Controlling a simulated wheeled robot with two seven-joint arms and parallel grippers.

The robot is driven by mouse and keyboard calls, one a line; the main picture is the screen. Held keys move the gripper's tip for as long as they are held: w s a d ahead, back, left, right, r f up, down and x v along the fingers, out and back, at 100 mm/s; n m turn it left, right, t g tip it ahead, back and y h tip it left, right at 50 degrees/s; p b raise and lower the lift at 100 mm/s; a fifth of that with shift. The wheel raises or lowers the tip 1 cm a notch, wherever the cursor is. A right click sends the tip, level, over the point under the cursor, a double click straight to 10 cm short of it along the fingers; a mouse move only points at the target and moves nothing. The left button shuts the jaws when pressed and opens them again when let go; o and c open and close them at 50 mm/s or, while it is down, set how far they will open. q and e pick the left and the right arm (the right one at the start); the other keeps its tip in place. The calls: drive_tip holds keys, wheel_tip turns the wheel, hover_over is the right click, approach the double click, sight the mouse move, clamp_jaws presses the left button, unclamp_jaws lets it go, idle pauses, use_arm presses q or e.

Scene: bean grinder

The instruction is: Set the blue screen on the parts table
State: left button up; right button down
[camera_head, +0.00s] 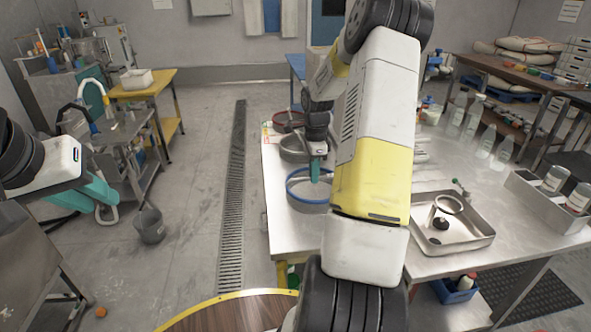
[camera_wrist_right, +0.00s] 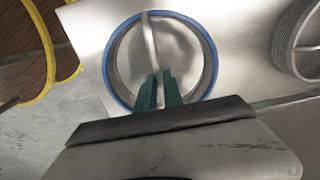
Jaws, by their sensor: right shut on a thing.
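The blue screen (camera_head: 293,196) is a round metal sieve with a blue rim and a bar across its middle. It is at the left edge of the steel parts table (camera_head: 308,228). My right gripper (camera_head: 316,168) points down into the ring. In the right wrist view its teal fingers (camera_wrist_right: 158,88) are shut on the bar of the blue screen (camera_wrist_right: 214,62). I cannot tell whether the screen touches the table top. My left gripper (camera_head: 88,194) is at the far left, away from the table; its fingertips are unclear.
A grey screen (camera_head: 292,150) and a red-rimmed one (camera_head: 287,119) lie behind the blue screen. A steel tray (camera_head: 457,243) stands to the right, with bottles (camera_head: 487,141) beyond. A round wooden top with a yellow rim (camera_head: 236,312) is at the front.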

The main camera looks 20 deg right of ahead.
drive_tip(key=shift+w+d+f, duration=0.2)
drive_tip(key=shift+w+f, duration=0.05)
drive_tip(key=shift+f, duration=0.35)
drive_tip(key=shift+w+d+f, duration=0.2)
drive_tip(key=shift+f, duration=0.4)
drive_tip(key=shift+w+d+f, duration=0.2)
drive_tip(key=shift+w+f, duration=0.05)
drive_tip(key=shift+f, duration=0.35)
drive_tip(key=shift+f, duration=0.15)
drive_tip(key=c, duration=1.5)
unclamp_jaws()
